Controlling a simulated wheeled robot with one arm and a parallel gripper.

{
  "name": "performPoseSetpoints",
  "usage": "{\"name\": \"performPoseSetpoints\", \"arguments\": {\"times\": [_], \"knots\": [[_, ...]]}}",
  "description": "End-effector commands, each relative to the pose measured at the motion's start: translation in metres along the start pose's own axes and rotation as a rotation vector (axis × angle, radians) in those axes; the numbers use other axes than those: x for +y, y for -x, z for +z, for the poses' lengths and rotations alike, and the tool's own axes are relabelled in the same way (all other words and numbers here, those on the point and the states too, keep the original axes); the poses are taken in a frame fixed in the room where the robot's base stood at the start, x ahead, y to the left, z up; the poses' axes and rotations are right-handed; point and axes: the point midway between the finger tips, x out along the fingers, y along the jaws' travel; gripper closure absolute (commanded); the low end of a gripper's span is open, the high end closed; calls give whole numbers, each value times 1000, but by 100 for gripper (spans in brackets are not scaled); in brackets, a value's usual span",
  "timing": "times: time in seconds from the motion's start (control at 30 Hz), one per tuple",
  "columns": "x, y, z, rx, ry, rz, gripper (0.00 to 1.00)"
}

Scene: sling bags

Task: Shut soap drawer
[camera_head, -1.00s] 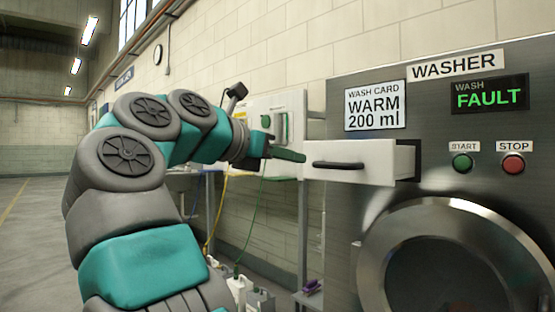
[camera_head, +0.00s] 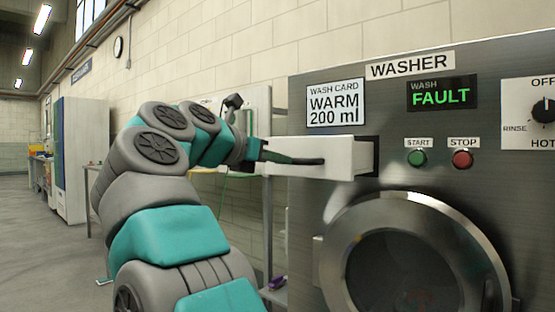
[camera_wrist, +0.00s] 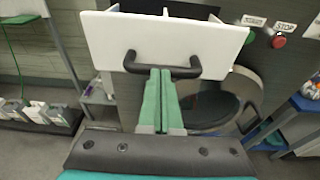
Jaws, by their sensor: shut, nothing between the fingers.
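The soap drawer (camera_head: 340,150) is a white box with a dark bar handle, and it sticks out of the washer's front panel. In the wrist view its white front (camera_wrist: 100,45) fills the top, with part of the open inside visible behind it. My gripper (camera_head: 290,160) has its green fingers pressed together at the handle. In the wrist view the shut fingers (camera_wrist: 161,72) end at the middle of the handle bar (camera_wrist: 183,72), with nothing between them. Whether the tips touch the handle or drawer front is unclear.
The washer (camera_head: 400,135) has a round door (camera_head: 345,275) below the drawer. Green START (camera_head: 417,158) and red STOP (camera_head: 462,159) buttons sit right of it. The display (camera_head: 441,94) reads FAULT.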

Motion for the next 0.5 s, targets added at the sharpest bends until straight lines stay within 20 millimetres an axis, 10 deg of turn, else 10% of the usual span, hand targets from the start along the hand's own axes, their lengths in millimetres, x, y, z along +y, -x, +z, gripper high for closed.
{"name": "performPoseSetpoints", "arguments": {"times": [0.5], "knots": [[-2, -121, 28, 4, 0, -5, 100]]}}
